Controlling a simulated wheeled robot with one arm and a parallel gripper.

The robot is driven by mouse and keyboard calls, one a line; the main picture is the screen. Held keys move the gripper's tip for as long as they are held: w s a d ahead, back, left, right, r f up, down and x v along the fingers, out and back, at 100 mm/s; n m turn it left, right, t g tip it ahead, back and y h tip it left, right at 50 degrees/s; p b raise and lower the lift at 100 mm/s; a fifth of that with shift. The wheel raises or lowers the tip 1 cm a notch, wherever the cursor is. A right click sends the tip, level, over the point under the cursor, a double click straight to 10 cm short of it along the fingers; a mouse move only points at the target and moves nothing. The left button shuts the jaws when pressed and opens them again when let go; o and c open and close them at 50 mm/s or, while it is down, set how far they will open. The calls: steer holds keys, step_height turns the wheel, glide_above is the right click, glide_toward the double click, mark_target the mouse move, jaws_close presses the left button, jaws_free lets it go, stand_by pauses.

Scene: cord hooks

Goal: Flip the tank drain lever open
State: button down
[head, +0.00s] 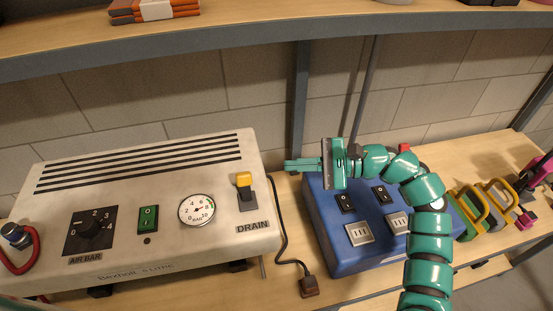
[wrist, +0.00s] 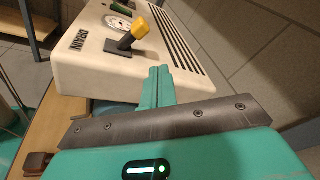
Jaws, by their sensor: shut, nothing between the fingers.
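The drain lever (head: 244,182) has a yellow grip and sits on the right part of a white tank unit (head: 110,165), above the DRAIN label. In the wrist view the lever (wrist: 134,35) shows a yellow handle on a dark stem, standing out from the panel. My gripper (head: 287,165) is shut and empty, pointing left. It is to the right of the lever and apart from it. In the wrist view the closed fingers (wrist: 156,75) point toward the white unit's side, with a gap between fingertips and lever.
The white unit also carries a dial knob (head: 91,228), a green switch (head: 148,217) and a gauge (head: 197,210). A blue box (head: 345,262) with switches stands under my arm. A black cord with a brown plug (head: 309,287) lies between them. A shelf (head: 260,40) runs above.

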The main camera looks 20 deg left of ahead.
mark_target(254, 173)
steer(key=shift+w+a+f+n+t, duration=0.15)
steer(key=shift+w+f+n, duration=0.1)
steer(key=shift+n, duration=0.95)
steer(key=shift+w+d+f+n+t, duration=0.15)
steer(key=shift+w+f+n, duration=0.1)
steer(key=shift+n, duration=0.95)
steer(key=shift+s+a+r, duration=0.1)
steer(key=shift+a, duration=0.1)
steer(key=p+x, duration=0.4)
steer(key=x, duration=0.6)
steer(key=shift+r+p, duration=0.15)
steer(key=shift+p, duration=0.25)
steer(key=shift+s+d+r+p, duration=0.3)
steer(key=shift+s+d+p, duration=0.2)
steer(key=shift+s+d+r+p, duration=0.3)
steer(key=shift+s+d+p, duration=0.15)
steer(key=shift+s+d+r, duration=0.15)
steer(key=shift+s+d, duration=0.05)
steer(key=shift+s, duration=0.2)
steer(key=f+b, duration=0.1)
steer(key=b, duration=0.2)
steer(key=shift+w+a+b, duration=0.1)
steer(key=shift+w+b, duration=0.2)
steer(key=shift+b, duration=0.05)
